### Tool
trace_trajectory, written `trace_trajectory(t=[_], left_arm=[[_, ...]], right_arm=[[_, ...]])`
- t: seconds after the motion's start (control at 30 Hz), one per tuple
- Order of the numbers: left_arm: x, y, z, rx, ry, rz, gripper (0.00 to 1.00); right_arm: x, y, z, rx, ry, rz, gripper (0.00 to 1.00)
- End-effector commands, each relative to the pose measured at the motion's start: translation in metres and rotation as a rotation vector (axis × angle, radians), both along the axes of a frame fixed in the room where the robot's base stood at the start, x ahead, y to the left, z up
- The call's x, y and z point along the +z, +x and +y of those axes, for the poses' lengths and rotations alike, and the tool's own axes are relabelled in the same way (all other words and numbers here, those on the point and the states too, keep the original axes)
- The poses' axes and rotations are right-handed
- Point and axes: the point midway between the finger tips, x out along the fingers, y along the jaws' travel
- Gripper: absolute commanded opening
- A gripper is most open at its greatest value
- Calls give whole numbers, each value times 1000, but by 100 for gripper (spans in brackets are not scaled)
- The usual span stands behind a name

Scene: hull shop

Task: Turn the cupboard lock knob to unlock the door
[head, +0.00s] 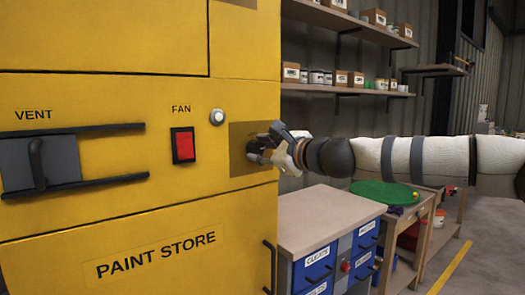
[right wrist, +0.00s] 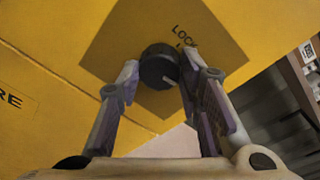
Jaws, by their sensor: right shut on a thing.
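The yellow cupboard (head: 110,200) fills the left of the head view and is marked PAINT STORE. Its black lock knob (right wrist: 158,68) sits on a darker yellow square plate (right wrist: 215,55) with the word LOCK beside it in the right wrist view. In the head view the plate (head: 238,140) is near the cupboard's right edge. My right gripper (right wrist: 160,72) has one finger on each side of the knob and is shut on it. In the head view my right gripper (head: 268,148) partly hides the knob. My left gripper is not in view.
The cupboard also has a red FAN switch (head: 183,145), a white round button (head: 217,117), a VENT slider (head: 40,163) and a black door handle (head: 269,268). A blue-drawered bench (head: 315,215) stands right of it, below my right arm. Shelves (head: 340,90) hold boxes and tins behind.

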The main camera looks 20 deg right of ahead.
Motion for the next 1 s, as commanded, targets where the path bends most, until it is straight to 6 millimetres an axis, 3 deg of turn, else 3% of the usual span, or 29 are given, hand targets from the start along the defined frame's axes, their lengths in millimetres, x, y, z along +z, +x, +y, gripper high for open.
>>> trace_trajectory(t=[0.33, 0.9, 0.93, 1.0], left_arm=[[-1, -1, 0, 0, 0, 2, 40], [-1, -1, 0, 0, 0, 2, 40], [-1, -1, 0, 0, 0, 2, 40], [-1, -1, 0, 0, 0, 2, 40]], right_arm=[[1, 0, -1, -1, 124, 42, 5], [2, 0, -1, 0, 146, 50, 5], [2, 0, -1, 0, 146, 50, 40], [2, 0, -1, 0, 146, 50, 53]])
